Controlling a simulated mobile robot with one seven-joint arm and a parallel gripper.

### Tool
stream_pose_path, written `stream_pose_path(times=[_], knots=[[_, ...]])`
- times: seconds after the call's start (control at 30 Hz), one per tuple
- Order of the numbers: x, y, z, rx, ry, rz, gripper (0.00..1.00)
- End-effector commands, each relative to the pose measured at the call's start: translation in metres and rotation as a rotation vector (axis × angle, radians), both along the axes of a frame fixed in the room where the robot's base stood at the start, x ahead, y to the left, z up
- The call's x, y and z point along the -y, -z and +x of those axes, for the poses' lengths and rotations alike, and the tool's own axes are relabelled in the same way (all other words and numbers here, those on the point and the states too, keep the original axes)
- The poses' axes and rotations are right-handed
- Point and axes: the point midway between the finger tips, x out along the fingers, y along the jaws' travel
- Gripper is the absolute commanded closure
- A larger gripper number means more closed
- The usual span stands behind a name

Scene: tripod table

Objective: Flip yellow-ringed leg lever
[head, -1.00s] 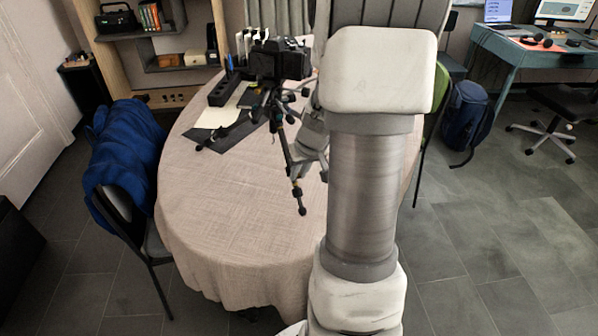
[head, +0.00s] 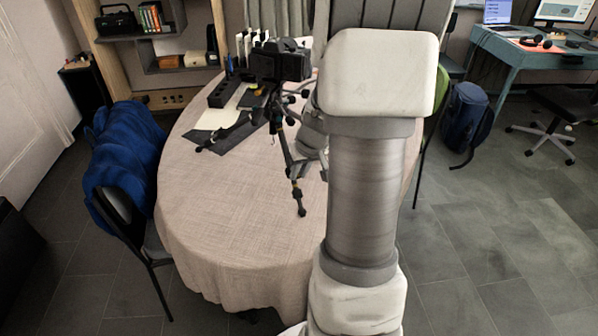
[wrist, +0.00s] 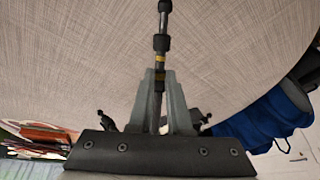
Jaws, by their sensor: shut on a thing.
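A black camera (head: 281,62) stands on a dark tripod on the table. The yellow-ringed leg (head: 298,190) slants down toward the front of the table, its foot near the middle. My gripper (wrist: 160,82) is shut on this leg around a dark joint piece. I cannot make out the lever apart from the leg there. In the head view my arm hides most of my gripper.
The round table (head: 225,240) has clear cloth in front and at the left. A black organizer (head: 224,92) and dark and pale sheets lie behind the tripod. A chair with a blue jacket (head: 125,150) stands at the left, and a blue backpack (head: 467,120) at the right.

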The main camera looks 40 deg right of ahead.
Motion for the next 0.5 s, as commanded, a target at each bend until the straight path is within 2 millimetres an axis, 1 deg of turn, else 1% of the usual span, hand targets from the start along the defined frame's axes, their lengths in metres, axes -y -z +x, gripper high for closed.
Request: stream_pose_path(times=[0.23,0.5], knots=[[0.0015,-0.0070,0.0024,0.004,0.000,-0.004,1.00],[0.0017,-0.0078,0.0025,0.004,0.000,-0.004,1.00]])
